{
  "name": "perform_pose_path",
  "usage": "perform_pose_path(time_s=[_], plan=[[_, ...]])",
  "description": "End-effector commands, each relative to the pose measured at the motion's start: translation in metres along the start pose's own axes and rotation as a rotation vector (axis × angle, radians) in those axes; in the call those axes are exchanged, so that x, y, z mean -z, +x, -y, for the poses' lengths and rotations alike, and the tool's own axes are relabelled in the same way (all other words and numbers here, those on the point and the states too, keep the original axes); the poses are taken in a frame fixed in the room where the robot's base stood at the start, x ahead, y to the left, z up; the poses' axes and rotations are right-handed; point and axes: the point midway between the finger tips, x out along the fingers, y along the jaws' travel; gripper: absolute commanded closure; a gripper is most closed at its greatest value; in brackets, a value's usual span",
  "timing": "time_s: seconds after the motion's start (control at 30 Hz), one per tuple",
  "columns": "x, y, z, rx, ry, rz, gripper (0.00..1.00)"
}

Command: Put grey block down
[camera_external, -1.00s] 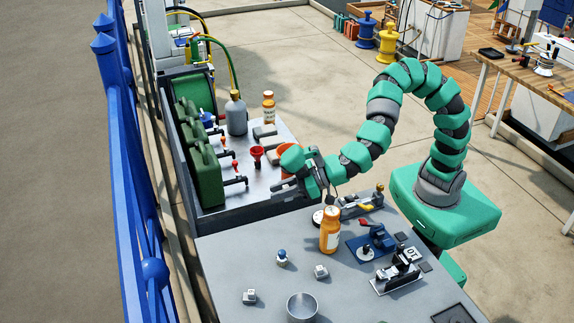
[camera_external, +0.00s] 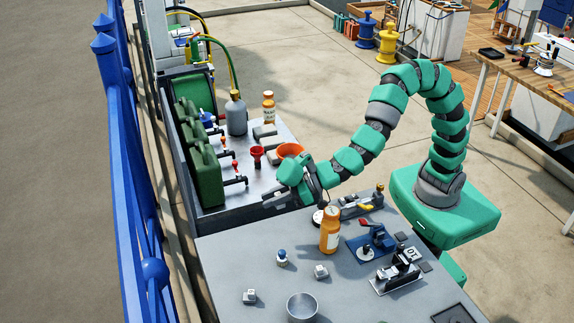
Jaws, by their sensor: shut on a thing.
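My gripper (camera_external: 276,198) reaches left from the arm, low over the front part of the grey metal bench (camera_external: 222,197). It is shut on a grey block, which is hard to tell apart from the grey fingers at this size. I cannot tell whether the block touches the bench top. Other grey blocks (camera_external: 265,131) lie further back on the same bench, apart from my gripper.
Green canisters with taps (camera_external: 207,170) line the left edge. An orange bottle (camera_external: 330,230) stands on the near table (camera_external: 225,258). Bench top left of my gripper looks clear.

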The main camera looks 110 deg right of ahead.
Motion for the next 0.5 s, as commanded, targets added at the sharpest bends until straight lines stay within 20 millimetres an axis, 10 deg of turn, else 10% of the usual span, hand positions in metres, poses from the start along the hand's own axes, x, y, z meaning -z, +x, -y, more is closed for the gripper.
perform_pose_path(time_s=[0.5], plan=[[0.033, 0.084, 0.08, 0.349, -0.143, -0.003, 1.0]])
